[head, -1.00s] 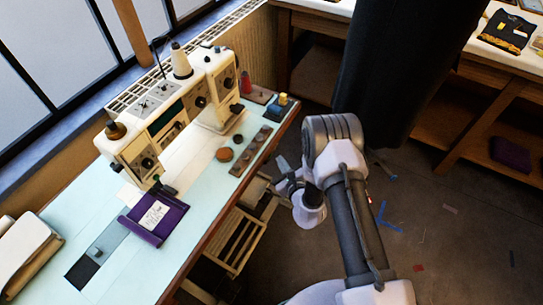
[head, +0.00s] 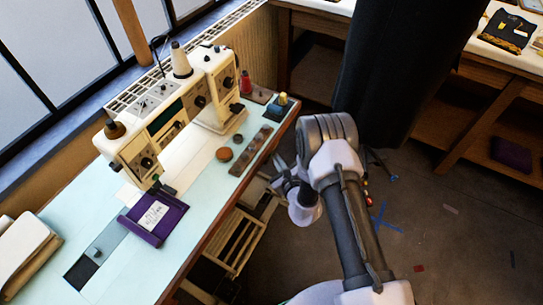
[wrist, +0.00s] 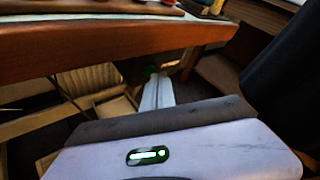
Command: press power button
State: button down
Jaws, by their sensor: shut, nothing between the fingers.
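A cream sewing machine (head: 165,122) with dark dials stands on the pale blue table (head: 205,205). I cannot tell a power button for certain. A small grey raised block (head: 97,253) sits on a grey strip at the table's front left, beside a dark square. My gripper (head: 277,172) is shut and empty, off the table's right edge and apart from the machine. In the wrist view the shut fingers (wrist: 158,93) point forward, below the wooden table edge (wrist: 110,38). Neither the machine nor the grey block can be made out in the wrist view.
A purple pouch (head: 152,218), a wooden strip (head: 250,150), a red spool (head: 246,82) and a blue-and-yellow item (head: 280,103) lie on the table. A wooden rack (head: 240,235) stands below its edge. A tall dark column (head: 395,70) rises behind my arm.

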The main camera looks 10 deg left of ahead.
jog(key=shift+w+a, duration=0.1)
jog(key=shift+a, duration=0.1)
jog(key=shift+d, duration=0.1)
jog(key=shift+s+d, duration=0.35)
jog(key=shift+d, duration=0.4)
jog(key=s+d, duration=0.2)
jog(key=d, duration=0.3)
jog(key=shift+d, duration=0.35)
